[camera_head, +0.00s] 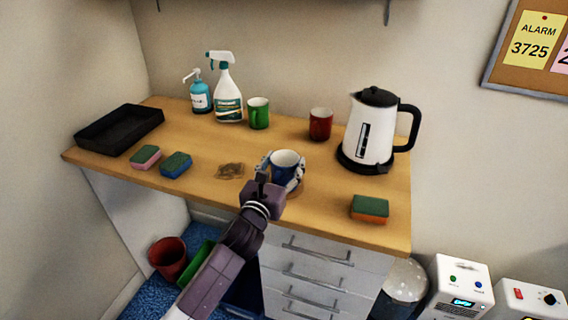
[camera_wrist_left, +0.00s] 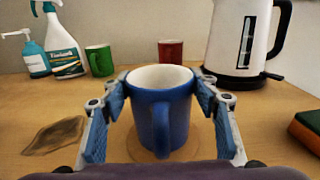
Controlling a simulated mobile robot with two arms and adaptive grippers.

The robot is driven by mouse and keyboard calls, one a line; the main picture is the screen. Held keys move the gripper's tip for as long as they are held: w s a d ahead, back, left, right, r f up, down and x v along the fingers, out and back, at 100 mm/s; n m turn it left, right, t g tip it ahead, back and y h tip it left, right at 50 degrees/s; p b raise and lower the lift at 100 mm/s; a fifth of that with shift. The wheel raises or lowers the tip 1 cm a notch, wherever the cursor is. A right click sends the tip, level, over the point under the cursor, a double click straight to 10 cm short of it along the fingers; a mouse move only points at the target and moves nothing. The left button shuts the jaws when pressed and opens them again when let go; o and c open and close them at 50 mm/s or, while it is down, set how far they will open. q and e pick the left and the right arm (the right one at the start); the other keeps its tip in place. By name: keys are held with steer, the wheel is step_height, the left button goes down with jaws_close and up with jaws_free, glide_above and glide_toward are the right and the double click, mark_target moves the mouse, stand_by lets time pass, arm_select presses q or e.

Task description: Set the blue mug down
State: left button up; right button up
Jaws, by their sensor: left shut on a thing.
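The blue mug (camera_head: 284,166) has a white inside and is upright at the front middle of the wooden counter (camera_head: 215,148). My left gripper (camera_head: 281,170) is shut on it, one finger on each side. In the left wrist view the mug (camera_wrist_left: 160,112) fills the middle, its handle facing me, between the fingers of the left gripper (camera_wrist_left: 160,95). A faint round stain shows on the counter around its base. I cannot tell whether the base touches the counter. My right gripper is in neither view.
A brown stain (camera_head: 230,171) lies left of the mug. Behind stand a green mug (camera_head: 258,113), a red mug (camera_head: 320,124) and a white kettle (camera_head: 368,132). A sponge (camera_head: 370,208) lies right; two sponges (camera_head: 176,164) and a black tray (camera_head: 120,129) are left.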

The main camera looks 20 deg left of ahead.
arm_select(q)
steer(key=shift+r, duration=0.15)
steer(key=o, duration=1.4)
steer(key=shift+f, duration=0.2)
steer(key=shift+r, duration=0.15)
steer(key=s+b, duration=0.1)
steer(key=s, duration=1.1)
steer(key=shift+a, duration=0.2)
